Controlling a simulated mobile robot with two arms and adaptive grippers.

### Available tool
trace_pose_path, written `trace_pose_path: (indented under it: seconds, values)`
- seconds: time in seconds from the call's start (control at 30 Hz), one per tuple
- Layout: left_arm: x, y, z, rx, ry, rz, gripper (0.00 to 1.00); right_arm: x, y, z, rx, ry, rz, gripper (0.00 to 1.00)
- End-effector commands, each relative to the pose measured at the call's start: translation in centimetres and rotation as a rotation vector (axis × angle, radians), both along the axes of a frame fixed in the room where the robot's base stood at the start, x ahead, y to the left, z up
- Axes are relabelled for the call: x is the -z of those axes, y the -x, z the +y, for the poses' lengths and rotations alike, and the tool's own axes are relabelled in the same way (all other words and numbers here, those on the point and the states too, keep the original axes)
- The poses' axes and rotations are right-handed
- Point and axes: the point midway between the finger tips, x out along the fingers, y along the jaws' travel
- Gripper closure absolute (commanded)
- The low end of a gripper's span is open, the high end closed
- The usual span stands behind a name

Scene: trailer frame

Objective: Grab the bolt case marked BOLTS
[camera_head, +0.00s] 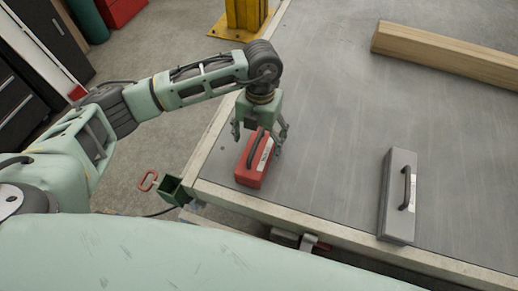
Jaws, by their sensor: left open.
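A red case (250,172) with a dark handle and a white label stands on the trailer bed near its left corner. A grey case (398,200) with a dark handle and a pale label stands farther right, near the front edge. The lettering on both labels is too small to read. My left gripper (258,135) points down over the red case, with its open fingers on either side of the case's upper part. I cannot tell whether the fingers touch it. My right gripper is not in view.
The grey trailer bed (325,130) has a pale raised rim. A wooden beam (450,53) lies at the back right. A yellow post (245,15) stands beyond the bed's far left edge. The bed between the two cases is clear.

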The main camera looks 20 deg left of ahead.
Motion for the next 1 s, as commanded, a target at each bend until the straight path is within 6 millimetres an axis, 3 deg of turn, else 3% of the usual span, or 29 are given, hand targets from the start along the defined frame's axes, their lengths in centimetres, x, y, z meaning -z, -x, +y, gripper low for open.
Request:
trace_pose_path:
  seconds: [0.27,0.43,0.67,1.0]
  values:
    - [3.7,0.5,-0.2,0.000,0.001,0.003,0.20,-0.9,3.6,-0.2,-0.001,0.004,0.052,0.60]
    - [5.5,0.7,-0.3,0.000,0.001,0.001,0.20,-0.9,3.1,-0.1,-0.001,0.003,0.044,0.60]
    - [5.8,0.7,-0.2,0.001,0.001,0.000,0.20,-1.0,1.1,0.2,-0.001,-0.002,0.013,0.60]
    - [5.7,0.6,-0.2,0.000,0.001,-0.001,0.48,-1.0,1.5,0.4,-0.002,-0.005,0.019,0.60]
